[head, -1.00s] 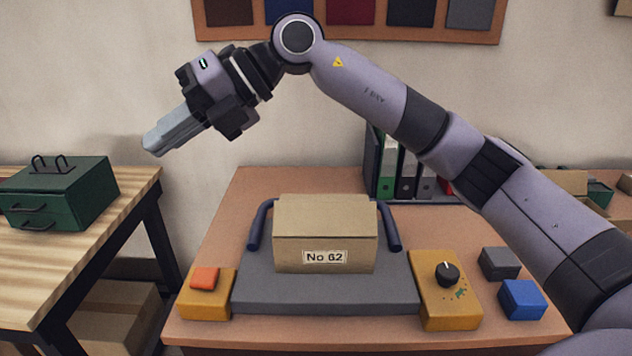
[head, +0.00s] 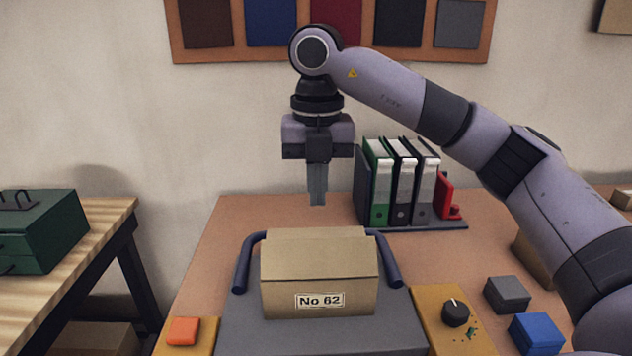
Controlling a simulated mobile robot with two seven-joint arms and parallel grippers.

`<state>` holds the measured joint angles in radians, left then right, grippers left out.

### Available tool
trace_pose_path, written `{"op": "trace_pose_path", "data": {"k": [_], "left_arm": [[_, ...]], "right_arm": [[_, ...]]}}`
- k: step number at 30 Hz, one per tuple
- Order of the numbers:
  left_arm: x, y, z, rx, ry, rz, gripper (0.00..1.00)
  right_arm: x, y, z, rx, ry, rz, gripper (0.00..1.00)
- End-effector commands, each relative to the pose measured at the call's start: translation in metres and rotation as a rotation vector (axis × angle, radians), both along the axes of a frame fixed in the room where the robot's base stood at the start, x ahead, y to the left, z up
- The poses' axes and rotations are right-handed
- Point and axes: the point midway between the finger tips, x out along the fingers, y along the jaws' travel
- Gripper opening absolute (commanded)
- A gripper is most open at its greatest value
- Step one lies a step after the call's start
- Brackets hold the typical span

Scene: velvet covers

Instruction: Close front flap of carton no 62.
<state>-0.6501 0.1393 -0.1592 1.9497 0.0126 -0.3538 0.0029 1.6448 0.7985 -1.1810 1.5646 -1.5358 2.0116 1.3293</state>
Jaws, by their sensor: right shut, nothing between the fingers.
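The cardboard carton (head: 318,295), labelled "No 62" on its front, stands on a grey platform (head: 235,325) between two dark blue curved bars. A plain cardboard panel (head: 318,255) rises from the top edge of the front face and leans back. I cannot tell how far it is tilted, and it hides the carton's inside. My right gripper (head: 317,202) is shut and empty. It points straight down above and beyond the carton, apart from it. My left gripper is not in view.
Binders (head: 400,185) stand at the back right of the table. A yellow box with a black knob (head: 455,313), a grey block (head: 507,294) and a blue block (head: 537,333) lie to the right. An orange button (head: 184,330) is at the left. A green toolbox (head: 45,235) sits on a side bench.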

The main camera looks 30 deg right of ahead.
Motion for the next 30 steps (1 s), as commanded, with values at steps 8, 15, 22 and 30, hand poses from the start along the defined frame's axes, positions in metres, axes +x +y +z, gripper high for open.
{"op": "trace_pose_path", "data": {"k": [8, 15, 22, 30], "left_arm": [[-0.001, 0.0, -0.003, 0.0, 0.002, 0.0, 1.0], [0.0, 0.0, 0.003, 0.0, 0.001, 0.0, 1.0], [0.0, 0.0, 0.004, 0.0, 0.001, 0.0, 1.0], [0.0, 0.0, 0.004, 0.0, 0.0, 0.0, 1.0]], "right_arm": [[0.0, -0.001, -0.056, 0.0, 0.004, 0.0, 0.0], [0.017, -0.01, -0.085, 0.002, 0.001, -0.001, 0.0], [0.023, -0.014, -0.094, 0.002, -0.001, 0.001, 0.0], [0.023, -0.014, -0.094, 0.002, -0.001, 0.001, 0.0]]}}
